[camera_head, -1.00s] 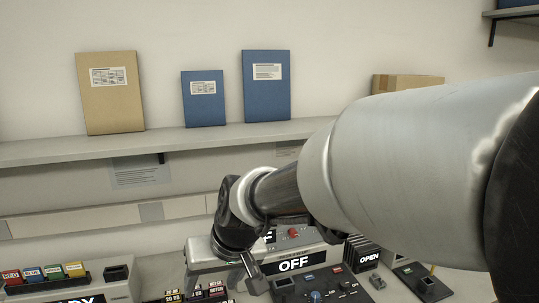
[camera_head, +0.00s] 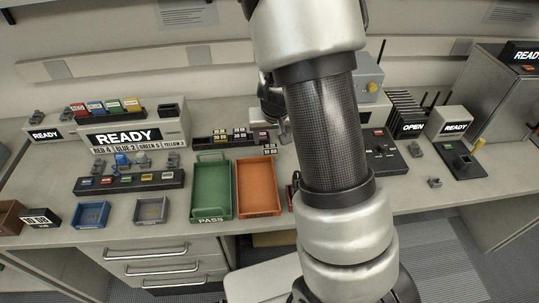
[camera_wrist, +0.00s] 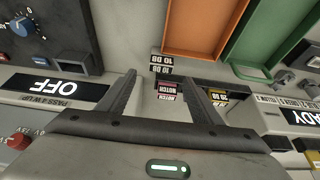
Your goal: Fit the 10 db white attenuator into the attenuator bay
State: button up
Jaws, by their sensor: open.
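The 10 dB attenuator (camera_wrist: 160,64), a small dark block with white-lettered labels, lies just beyond my fingertips in the wrist view, near the orange tray. It also shows in the head view (camera_head: 270,150), at the right end of a dark rack. My gripper (camera_wrist: 157,79) is open and empty, with its fingers on either side of the space before the block. In the head view my gripper (camera_head: 282,128) is partly hidden by my arm. I cannot make out the attenuator bay; my arm hides part of the bench.
The rack (camera_head: 210,143) holds several labelled blocks. A red-labelled notch block (camera_wrist: 167,88) sits close between my fingers. A green tray (camera_head: 211,212) and an orange tray (camera_head: 257,212) stand in front. A unit marked OFF (camera_wrist: 45,88) is at the left in the wrist view.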

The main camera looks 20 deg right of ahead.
aim_at(270, 146)
jog(key=x, duration=0.4)
jog(key=b+x, duration=0.1)
jog(key=x, duration=0.2)
jog(key=shift+s+a+f+b, duration=0.15)
jog(key=shift+s+f+b, duration=0.1)
jog(key=shift+b, duration=0.15)
jog(key=shift+w+f, duration=0.3)
jog(key=shift+f, duration=0.1)
jog(key=c, duration=1.3)
jog(key=shift+o, duration=0.2)
notch_tip(270, 146, up, 18)
jog(key=p, duration=0.9)
jog(key=s+a+n+y, duration=0.1)
jog(key=s+a+n, duration=0.1)
jog(key=s+a, duration=0.4)
jog(key=s, duration=0.4)
jog(key=shift+a+f+p, duration=0.35)
jog(key=shift+a+p, duration=0.05)
